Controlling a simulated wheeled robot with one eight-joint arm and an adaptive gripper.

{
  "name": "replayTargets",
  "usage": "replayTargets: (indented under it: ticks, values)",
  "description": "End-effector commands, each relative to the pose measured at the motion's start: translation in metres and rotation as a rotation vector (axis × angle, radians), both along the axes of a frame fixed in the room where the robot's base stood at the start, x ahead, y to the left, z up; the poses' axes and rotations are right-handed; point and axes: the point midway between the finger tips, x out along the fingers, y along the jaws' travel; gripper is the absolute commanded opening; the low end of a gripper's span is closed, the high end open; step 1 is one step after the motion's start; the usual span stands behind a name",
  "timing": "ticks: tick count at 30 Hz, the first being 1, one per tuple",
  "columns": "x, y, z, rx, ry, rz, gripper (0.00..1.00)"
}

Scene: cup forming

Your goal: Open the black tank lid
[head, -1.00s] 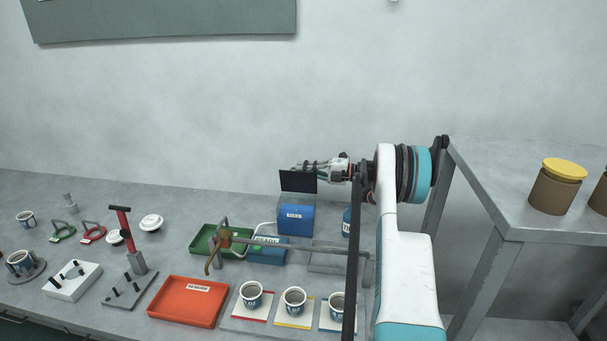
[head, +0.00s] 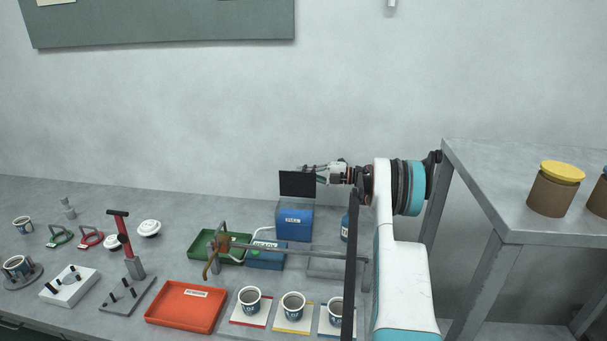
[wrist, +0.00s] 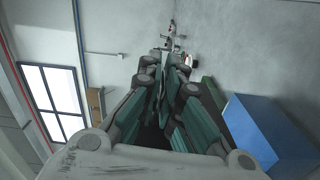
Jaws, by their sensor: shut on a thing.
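The black lid (head: 297,184) stands upright at the back of the blue tank (head: 294,223), its flat face toward the head camera. The tank also shows at the right of the wrist view (wrist: 268,125). My gripper (head: 312,169) is at the lid's upper right edge, reaching in from the right, and is shut on the lid. Its fingers (wrist: 172,68) are close together in the wrist view.
A green tray (head: 205,254), a blue "READY" box and a metal frame stand in front of the tank. An orange tray (head: 186,307) and several cups are nearer. A grey shelf (head: 530,210) with jars (head: 553,192) rises at right. Above the tank is free space.

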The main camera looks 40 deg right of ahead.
Motion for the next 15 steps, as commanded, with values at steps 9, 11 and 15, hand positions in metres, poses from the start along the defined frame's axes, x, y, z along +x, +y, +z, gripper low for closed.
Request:
replayTargets:
  ticks: [9,11,15]
  values:
    - [-0.002,-0.004,-0.001,-0.003,0.0,-0.007,0.24]
    - [-0.006,-0.008,-0.001,-0.003,0.0,-0.008,0.25]
    - [-0.024,-0.022,-0.001,-0.003,0.0,-0.009,0.26]
